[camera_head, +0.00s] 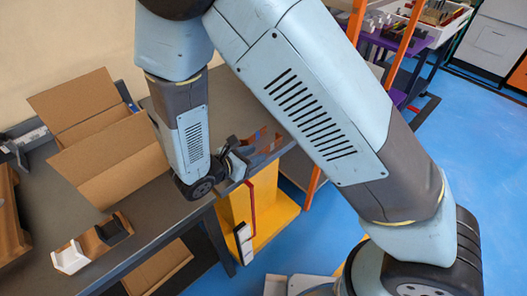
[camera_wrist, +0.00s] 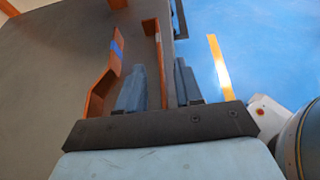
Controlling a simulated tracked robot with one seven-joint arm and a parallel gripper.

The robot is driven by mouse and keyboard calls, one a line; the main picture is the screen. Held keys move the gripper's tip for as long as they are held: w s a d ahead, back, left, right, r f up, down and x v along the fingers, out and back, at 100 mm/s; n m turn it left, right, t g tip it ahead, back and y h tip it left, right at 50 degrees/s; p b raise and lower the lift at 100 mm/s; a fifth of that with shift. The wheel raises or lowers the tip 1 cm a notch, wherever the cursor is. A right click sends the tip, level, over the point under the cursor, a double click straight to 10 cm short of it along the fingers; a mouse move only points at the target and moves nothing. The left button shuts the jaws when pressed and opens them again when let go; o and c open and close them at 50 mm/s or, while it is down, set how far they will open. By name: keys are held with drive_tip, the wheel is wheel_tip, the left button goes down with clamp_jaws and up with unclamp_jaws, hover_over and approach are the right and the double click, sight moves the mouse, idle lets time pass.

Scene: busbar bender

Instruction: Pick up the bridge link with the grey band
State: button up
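In the wrist view, my gripper (camera_wrist: 159,70) is open, with one blue-grey finger on each side of a thin copper-coloured link (camera_wrist: 158,42) seen nearly edge-on. A gap shows between the left finger and this link; contact with the right finger cannot be told. No grey band can be made out on it. A bent copper link with a blue band (camera_wrist: 117,48) lies left of the left finger, outside the grip. In the head view, my gripper (camera_head: 233,160) is low at the bench edge, beside copper pieces (camera_head: 264,142) partly hidden by my arm.
The dark bench (camera_head: 170,210) carries an open cardboard box (camera_head: 110,160) and a wooden piece with white and black blocks (camera_head: 100,240). A yellow panel (camera_head: 270,215) stands below the bench edge. Blue floor lies beyond. A purple table (camera_head: 410,42) stands at the back.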

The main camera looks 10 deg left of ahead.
drive_tip(key=shift+x, duration=1.1)
drive_tip(key=shift+c, duration=0.2)
clamp_jaws()
